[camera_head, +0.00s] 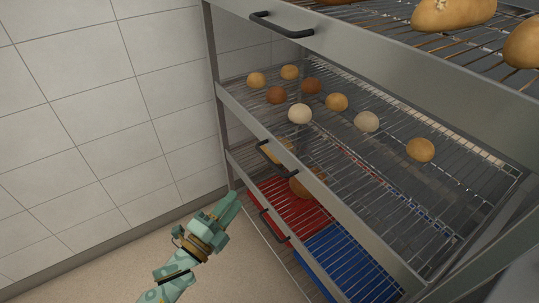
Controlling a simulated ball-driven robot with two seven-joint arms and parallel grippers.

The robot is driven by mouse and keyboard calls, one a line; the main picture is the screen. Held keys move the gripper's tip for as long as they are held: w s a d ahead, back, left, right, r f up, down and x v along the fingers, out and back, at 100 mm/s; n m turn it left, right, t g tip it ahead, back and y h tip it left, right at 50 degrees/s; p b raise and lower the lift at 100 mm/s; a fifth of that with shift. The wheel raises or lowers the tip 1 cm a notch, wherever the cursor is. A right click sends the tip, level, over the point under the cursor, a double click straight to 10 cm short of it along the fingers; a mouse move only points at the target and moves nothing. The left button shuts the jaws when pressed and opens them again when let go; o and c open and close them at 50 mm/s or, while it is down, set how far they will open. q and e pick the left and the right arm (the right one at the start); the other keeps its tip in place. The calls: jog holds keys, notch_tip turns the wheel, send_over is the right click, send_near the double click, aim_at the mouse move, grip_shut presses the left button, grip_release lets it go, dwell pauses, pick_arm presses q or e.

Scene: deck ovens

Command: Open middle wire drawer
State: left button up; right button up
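The middle wire drawer (318,185) has a grey front bar and a wire shelf bearing several round bun-like items (300,114) in brown, tan and cream. Its dark handle (275,158) is on the outer face of the front bar. The bar's left end looks about level with the rack's post, so the drawer appears closed. My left gripper (233,200) is green, below and left of this handle, apart from it and near the lower drawer's left end. Its fingers point up and right and look close together; any gap is unclear. It holds nothing visible. My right gripper is out of view.
The upper drawer (400,60) has a dark handle (282,25) and carries large loaf-like items (453,14). The tiled wall (90,100) is at left; floor space before the rack is clear.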

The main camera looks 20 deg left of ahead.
aim_at(268, 158)
pick_arm(q)
jog(key=b+x, duration=0.1)
jog(key=x, duration=0.7)
jog(key=b+x, duration=0.1)
jog(key=x, duration=0.7)
jog(key=shift+w+f+b, duration=0.15)
jog(key=shift+f+b, duration=0.05)
jog(key=shift+b, duration=0.2)
grip_shut()
